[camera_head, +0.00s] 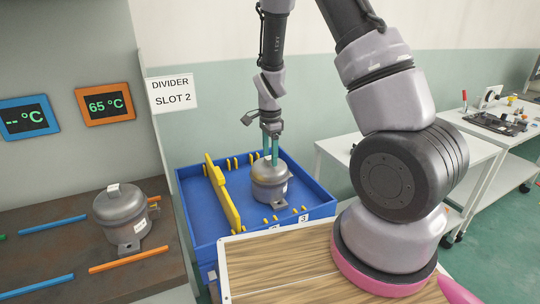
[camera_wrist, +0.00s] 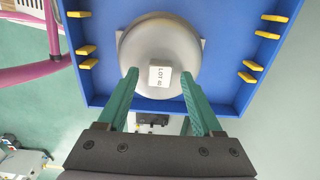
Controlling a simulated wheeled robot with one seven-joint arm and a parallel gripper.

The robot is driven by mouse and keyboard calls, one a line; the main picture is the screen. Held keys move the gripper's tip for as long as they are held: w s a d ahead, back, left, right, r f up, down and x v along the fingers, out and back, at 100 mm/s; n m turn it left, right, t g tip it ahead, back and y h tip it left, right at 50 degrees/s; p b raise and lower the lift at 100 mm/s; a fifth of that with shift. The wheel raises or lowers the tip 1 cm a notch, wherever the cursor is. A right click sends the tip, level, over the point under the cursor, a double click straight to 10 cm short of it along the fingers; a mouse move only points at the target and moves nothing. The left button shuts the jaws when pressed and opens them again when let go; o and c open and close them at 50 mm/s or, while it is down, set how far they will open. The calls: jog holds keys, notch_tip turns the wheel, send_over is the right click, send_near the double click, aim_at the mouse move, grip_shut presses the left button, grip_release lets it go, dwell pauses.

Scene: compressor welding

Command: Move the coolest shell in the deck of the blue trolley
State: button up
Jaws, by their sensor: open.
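A grey metal shell (camera_head: 269,184) stands upright in the deck of the blue trolley (camera_head: 202,226), right of the yellow divider (camera_head: 222,195). In the wrist view the same shell (camera_wrist: 150,48) shows from above with a "LOT" label, and blue deck walls (camera_wrist: 285,62) surround it. My gripper (camera_head: 271,150) is open just over the shell; in the wrist view its green fingers (camera_wrist: 160,85) lie apart, one each side of the label. Whether they touch the shell cannot be told. Another grey shell (camera_head: 123,213) stands on the dark bench beside an orange strip.
An orange-framed display (camera_head: 105,104) reads 65 °C; a blue-framed one (camera_head: 28,118) reads "-- °C". A sign (camera_head: 171,94) says "DIVIDER SLOT 2". Coloured strips lie on the bench (camera_head: 60,250). Yellow pegs (camera_head: 268,219) line the deck's edges. White tables (camera_head: 470,160) stand at right.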

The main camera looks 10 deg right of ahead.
jog(key=s+d+r+n+t+y, duration=0.1)
jog(key=s+d+r+n+t, duration=0.2)
jog(key=r, duration=1.1)
jog(key=s+d+r+n+y, duration=0.1)
jog(key=s+r+n, duration=0.35)
jog(key=r, duration=1.05)
jog(key=s+d+r+n+t, duration=0.1)
jog(key=s+r+n+t, duration=0.3)
jog(key=s, duration=0.8)
jog(key=shift+s+d+r, duration=0.25)
jog(key=shift+s+r, duration=0.15)
jog(key=shift+r, duration=0.95)
